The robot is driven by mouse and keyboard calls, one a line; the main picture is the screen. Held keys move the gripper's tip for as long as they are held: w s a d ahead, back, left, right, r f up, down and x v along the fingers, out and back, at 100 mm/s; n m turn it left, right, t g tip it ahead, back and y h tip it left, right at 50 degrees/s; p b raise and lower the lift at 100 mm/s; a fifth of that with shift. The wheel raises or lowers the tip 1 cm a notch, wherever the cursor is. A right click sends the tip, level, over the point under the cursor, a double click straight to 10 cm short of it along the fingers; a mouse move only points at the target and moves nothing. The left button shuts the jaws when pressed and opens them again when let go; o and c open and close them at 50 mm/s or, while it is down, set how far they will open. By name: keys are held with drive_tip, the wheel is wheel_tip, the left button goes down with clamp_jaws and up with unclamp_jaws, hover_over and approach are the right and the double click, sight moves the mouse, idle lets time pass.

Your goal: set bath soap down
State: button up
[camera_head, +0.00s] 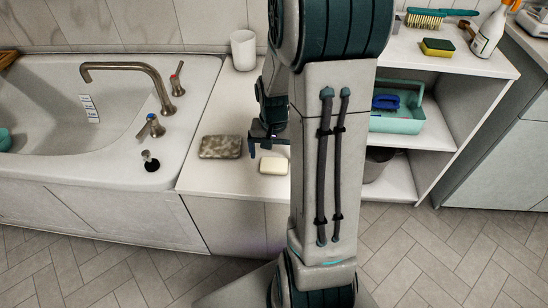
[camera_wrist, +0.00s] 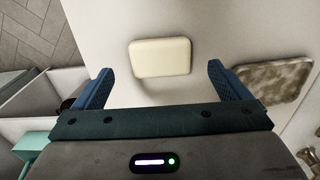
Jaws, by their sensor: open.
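The bath soap, a cream rounded bar (camera_head: 274,165), lies flat on the white counter (camera_head: 215,178) to the right of the bathtub. In the wrist view the soap (camera_wrist: 161,57) lies ahead of and between my finger tips, with clear counter around it. My gripper (camera_head: 268,146) is just behind the soap in the head view, partly hidden by my own arm. In the wrist view my gripper (camera_wrist: 158,80) has its two blue fingers wide apart and holds nothing.
A mottled grey-brown slab (camera_head: 221,147) lies left of the soap; it also shows in the wrist view (camera_wrist: 273,80). A white cup (camera_head: 243,50) stands at the back. The bathtub (camera_head: 110,165) is at left. A shelf holds a teal caddy (camera_head: 398,125). A sponge (camera_head: 437,48) lies above.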

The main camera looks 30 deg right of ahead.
sight(274, 165)
wheel_tip(274, 165, up, 7)
drive_tip(key=p, duration=0.1)
drive_tip(key=s+a+r+n+t, duration=0.1)
drive_tip(key=s+a+r+n, duration=0.5)
drive_tip(key=s+a, duration=0.5)
drive_tip(key=shift+s+a+r+n+t, duration=0.2)
drive_tip(key=shift+s+r+n+t, duration=0.15)
drive_tip(key=shift+r, duration=0.45)
